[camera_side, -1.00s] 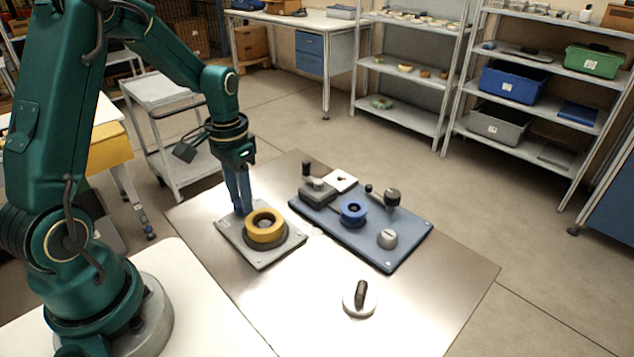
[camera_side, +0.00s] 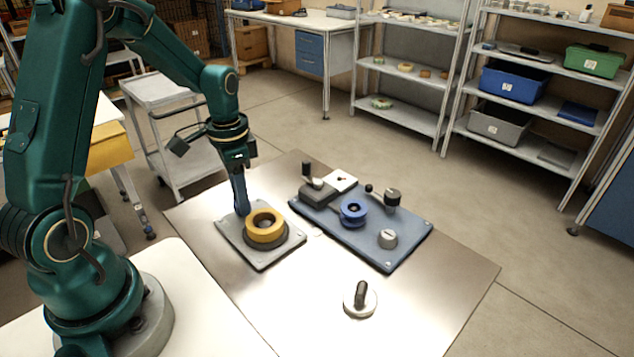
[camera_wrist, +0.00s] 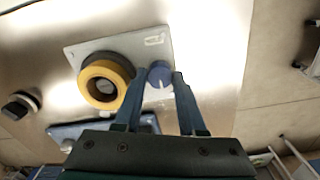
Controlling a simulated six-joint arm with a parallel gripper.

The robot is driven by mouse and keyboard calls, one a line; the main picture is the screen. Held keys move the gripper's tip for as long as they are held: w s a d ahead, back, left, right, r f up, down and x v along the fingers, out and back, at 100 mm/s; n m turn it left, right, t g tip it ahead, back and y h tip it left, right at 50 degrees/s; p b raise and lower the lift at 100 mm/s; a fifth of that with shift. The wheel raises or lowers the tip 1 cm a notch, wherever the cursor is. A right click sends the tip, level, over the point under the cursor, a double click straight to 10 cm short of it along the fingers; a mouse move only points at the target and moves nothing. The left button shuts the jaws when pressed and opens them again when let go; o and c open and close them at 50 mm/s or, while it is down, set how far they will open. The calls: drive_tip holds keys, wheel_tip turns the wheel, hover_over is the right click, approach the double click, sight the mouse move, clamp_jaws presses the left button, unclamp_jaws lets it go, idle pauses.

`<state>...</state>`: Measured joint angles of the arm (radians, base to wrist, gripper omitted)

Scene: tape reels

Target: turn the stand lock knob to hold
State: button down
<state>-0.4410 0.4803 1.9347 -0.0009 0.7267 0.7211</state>
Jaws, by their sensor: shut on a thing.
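The stand is a light grey plate (camera_side: 262,262) carrying a yellow tape reel (camera_side: 264,226) on a dark round base. The stand lock knob (camera_wrist: 159,76) is small, round and blue-grey with a pale line on its top, at the plate's edge beside the reel. My gripper (camera_side: 242,211) points down at the plate's far left corner, and its blue fingers hide the knob in the side view. In the wrist view my gripper (camera_wrist: 159,74) has one finger on each side of the knob, shut on it. A pale mark (camera_wrist: 154,40) lies on the plate near the knob.
A blue plate (camera_side: 400,250) with a blue reel (camera_side: 353,212), a black-topped post (camera_side: 392,197) and a grey knob (camera_side: 388,238) stands right of the stand. A white disc with a black handle (camera_side: 360,297) lies in front. The table's front right is clear.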

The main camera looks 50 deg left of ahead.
drive_tip(key=shift+c, duration=2.4)
unclamp_jaws()
drive_tip(key=shift+r, duration=0.1)
drive_tip(key=shift+r, duration=2.55)
